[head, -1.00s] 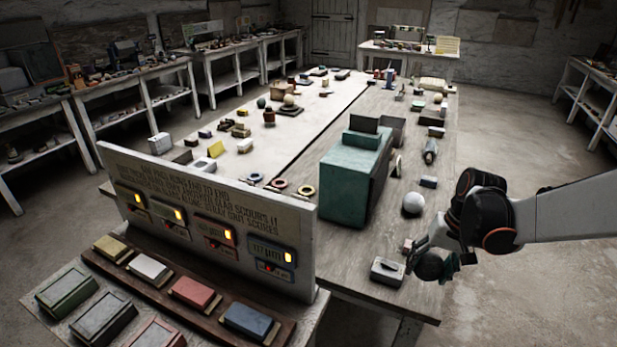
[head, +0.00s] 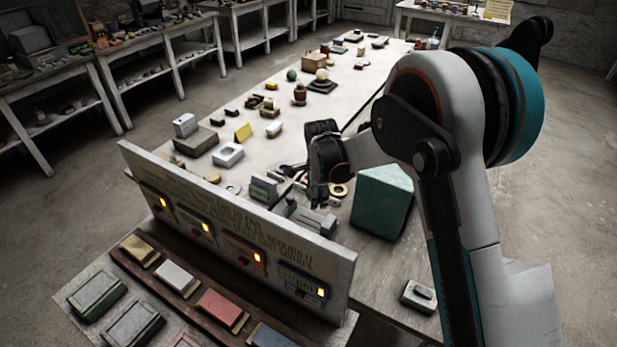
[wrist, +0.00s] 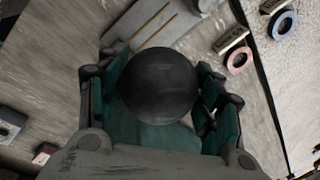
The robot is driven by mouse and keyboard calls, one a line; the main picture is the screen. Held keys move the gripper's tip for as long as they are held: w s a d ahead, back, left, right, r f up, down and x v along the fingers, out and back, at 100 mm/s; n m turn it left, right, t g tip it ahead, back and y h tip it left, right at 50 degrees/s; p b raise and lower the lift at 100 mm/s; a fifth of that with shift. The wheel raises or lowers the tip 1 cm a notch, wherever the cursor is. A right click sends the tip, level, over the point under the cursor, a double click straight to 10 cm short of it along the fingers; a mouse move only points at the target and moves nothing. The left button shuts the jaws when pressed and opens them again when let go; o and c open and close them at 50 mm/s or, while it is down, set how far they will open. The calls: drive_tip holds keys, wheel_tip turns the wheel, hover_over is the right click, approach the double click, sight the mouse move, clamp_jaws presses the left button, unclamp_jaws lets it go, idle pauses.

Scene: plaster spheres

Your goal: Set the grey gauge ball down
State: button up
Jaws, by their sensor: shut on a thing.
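The grey gauge ball (wrist: 160,85) is dark and round and sits between the fingers of my gripper (wrist: 160,98) in the wrist view. The gripper is shut on it. In the head view my gripper (head: 318,194) is over the near part of the long table, just behind the upright panel. The ball cannot be made out there. Below the ball, the wrist view shows the tabletop and a pale grey piece with two thin brown lines (wrist: 153,27). Whether the ball touches anything beneath it cannot be told.
The upright panel (head: 235,225) with lit yellow lamps stands close in front of the gripper. A teal box (head: 382,203) stands to the right. Grey blocks (head: 264,188) stand behind the panel.

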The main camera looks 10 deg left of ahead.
drive_tip(key=shift+w+a+m, duration=0.15)
drive_tip(key=shift+a+m, duration=0.05)
drive_tip(key=shift+a, duration=0.3)
drive_tip(key=shift+w+a+m, duration=0.15)
drive_tip(key=shift+a+m, duration=0.05)
drive_tip(key=shift+a, duration=0.25)
drive_tip(key=shift+a, duration=0.1)
drive_tip(key=shift+s+f+b, duration=0.1)
drive_tip(key=shift+f+b, duration=0.05)
drive_tip(key=shift+b, duration=0.2)
drive_tip(key=shift+f+b, duration=1.95)
drive_tip(key=shift+f, duration=0.7)
drive_tip(key=shift+f+b, duration=2.7)
drive_tip(key=shift+f, duration=0.35)
drive_tip(key=o, duration=1.7)
drive_tip(key=shift+c, duration=0.2)
